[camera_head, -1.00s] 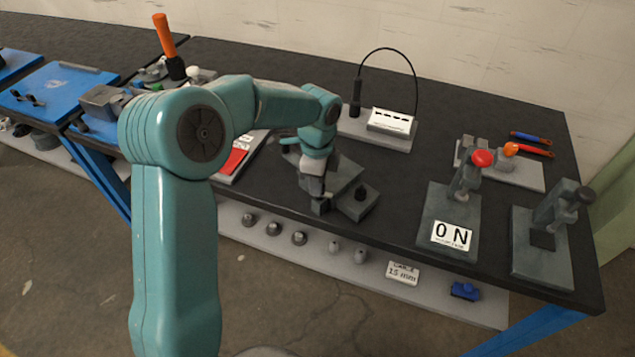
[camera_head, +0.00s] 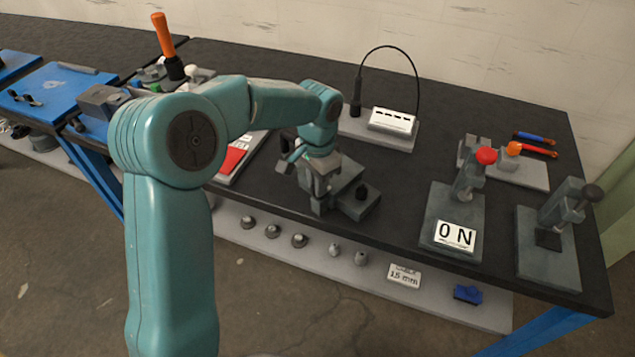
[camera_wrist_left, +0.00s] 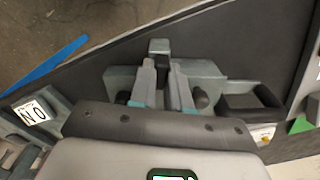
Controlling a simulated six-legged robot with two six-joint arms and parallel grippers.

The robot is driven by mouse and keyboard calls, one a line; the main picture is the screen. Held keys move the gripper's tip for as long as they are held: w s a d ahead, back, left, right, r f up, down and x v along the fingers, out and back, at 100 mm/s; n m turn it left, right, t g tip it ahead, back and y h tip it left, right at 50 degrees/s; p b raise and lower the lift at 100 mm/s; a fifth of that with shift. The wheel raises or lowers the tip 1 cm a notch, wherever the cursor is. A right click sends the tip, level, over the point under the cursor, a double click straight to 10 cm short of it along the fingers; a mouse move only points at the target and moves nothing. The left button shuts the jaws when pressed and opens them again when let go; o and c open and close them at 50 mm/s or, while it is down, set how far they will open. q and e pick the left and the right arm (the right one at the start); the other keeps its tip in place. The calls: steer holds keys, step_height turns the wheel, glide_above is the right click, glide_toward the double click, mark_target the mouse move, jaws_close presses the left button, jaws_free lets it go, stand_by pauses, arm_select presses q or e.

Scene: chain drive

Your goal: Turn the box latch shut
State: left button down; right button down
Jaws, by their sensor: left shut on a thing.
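My left gripper (camera_head: 320,188) is down at the box's left front side. In the left wrist view, the two fingers (camera_wrist_left: 163,88) are shut on a dark, narrow piece that looks like the box latch (camera_wrist_left: 162,68), in front of the grey box body (camera_wrist_left: 205,75). The gripper hides most of the latch, so its angle cannot be told. My right gripper is not in view.
A grey stand with an ON plate (camera_head: 454,236) and red-tipped lever is to the right, with another lever stand (camera_head: 545,262) beyond. A grey base with a white block (camera_head: 392,122) and looped cable is behind. A red-and-white card (camera_head: 235,157) lies left. Bare bench separates these.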

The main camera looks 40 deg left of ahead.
arm_select(q)
steer(key=shift+n, duration=1.1)
steer(key=c, duration=1.1)
jaws_free()
step_height(320, 180, up, 16)
steer(key=shift+r+p, duration=0.2)
steer(key=shift+p, duration=0.25)
